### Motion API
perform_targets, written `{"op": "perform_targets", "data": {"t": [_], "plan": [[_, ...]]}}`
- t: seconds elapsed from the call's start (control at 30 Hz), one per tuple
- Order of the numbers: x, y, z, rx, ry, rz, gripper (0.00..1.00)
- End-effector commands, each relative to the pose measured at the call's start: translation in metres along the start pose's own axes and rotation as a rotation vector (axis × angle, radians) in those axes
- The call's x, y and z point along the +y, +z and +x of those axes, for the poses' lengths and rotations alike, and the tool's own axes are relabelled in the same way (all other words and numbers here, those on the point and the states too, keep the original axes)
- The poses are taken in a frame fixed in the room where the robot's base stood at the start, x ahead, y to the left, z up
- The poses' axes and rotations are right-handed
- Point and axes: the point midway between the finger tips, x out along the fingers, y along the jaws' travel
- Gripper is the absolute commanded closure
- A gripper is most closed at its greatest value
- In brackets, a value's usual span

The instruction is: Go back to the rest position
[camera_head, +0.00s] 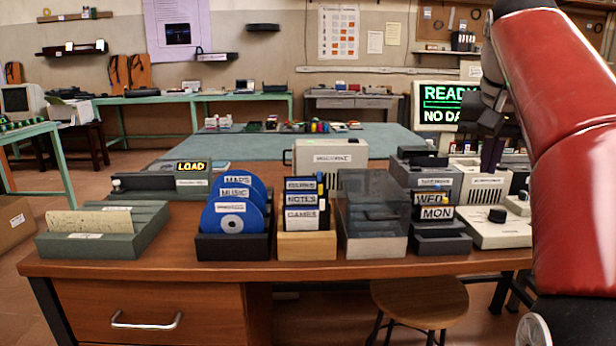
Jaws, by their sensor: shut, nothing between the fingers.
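My red arm comes up the right side of the picture and bends over at the top. My gripper (490,165) hangs fingers down at the right, in front of the monitor (440,103) and over the grey devices. It is shut and holds nothing. The red arm partly hides it and the right end of the desk.
The wooden desk (160,266) holds a card tray (60,246), a box of blue discs (232,246), a box of labelled disks (306,245), a clear-lidded box (375,245) and a day-card holder (440,243). A stool (420,298) stands at the desk's front. Floor shows at left.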

Motion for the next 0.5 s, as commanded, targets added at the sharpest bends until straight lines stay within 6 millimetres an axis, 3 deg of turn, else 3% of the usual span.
{"op": "perform_targets", "data": {"t": [0.27, 0.5], "plan": [[-0.006, 0.02, 0.006, 0.003, -0.027, -0.041, 1.0], [-0.014, 0.054, 0.018, 0.011, -0.062, -0.098, 1.0]]}}
